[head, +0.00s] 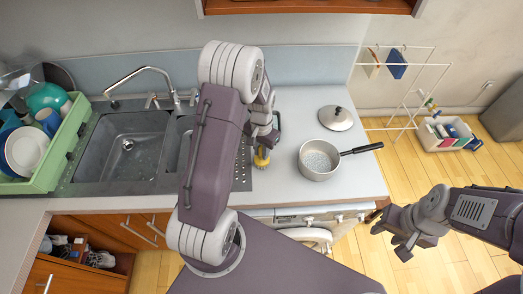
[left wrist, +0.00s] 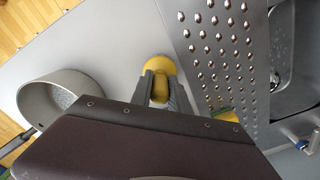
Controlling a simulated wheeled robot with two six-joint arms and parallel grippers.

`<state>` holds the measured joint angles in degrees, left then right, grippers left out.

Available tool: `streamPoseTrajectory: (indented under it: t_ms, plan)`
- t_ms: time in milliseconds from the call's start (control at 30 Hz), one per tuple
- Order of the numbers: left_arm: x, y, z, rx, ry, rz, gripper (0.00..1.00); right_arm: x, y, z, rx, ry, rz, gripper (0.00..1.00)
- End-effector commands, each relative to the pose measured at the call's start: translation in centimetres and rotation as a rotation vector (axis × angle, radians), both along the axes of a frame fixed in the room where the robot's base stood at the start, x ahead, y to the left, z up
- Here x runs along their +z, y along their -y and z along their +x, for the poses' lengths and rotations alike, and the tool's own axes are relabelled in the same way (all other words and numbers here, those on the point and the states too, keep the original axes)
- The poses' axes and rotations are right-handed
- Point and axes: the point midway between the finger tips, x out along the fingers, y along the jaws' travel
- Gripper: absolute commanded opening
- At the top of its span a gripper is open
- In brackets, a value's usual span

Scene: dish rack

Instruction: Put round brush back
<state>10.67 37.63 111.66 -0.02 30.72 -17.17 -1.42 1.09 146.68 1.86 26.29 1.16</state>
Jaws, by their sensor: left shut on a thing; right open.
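A round brush (head: 262,158) with a yellow head is at the right edge of the sink's drainboard, in the head view. In the left wrist view the yellow brush (left wrist: 158,65) is between the fingertips. My left gripper (head: 265,138) is shut on the brush; it also shows in the left wrist view (left wrist: 160,90). My left arm hides part of the sink and drainboard. My right gripper (head: 398,240) is open and empty, out over the floor at the right.
A pot (head: 317,163) with a long handle stands on the counter right of the brush, with a lid (head: 336,117) behind it. The sink (head: 118,150) and green dish rack (head: 62,148) are at the left. Counter around the pot is clear.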

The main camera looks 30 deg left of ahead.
Motion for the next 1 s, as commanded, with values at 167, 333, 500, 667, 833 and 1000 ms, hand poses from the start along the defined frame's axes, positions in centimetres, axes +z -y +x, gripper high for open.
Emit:
streamPoseTrajectory:
  t_ms: [167, 333, 500, 667, 833, 1000]
  plan:
    - [0.07, 0.00, 0.00, 0.000, 0.000, 0.000, 0.00, 0.06, 0.00, 0.00, 0.000, 0.000, 0.000, 0.42]
    - [-0.06, 0.00, 0.00, 0.000, 0.000, 0.000, 0.00, -0.04, 0.00, 0.00, 0.000, 0.000, 0.000, 0.42]
    - [-0.34, 0.00, 0.00, 0.000, 0.000, 0.000, 0.00, -0.22, 0.00, 0.00, 0.000, 0.000, 0.000, 0.42]
    - [-0.58, 0.00, 0.00, 0.000, 0.000, 0.000, 0.00, -0.38, 0.00, 0.00, 0.000, 0.000, 0.000, 0.42]
    - [-0.49, 0.00, 0.00, 0.000, 0.000, 0.000, 0.47, -0.30, 0.00, 0.00, 0.000, 0.000, 0.000, 0.42]
    - [-0.49, 0.00, 0.00, 0.000, 0.000, 0.000, 0.47, -0.30, 0.00, 0.00, 0.000, 0.000, 0.000, 0.42]
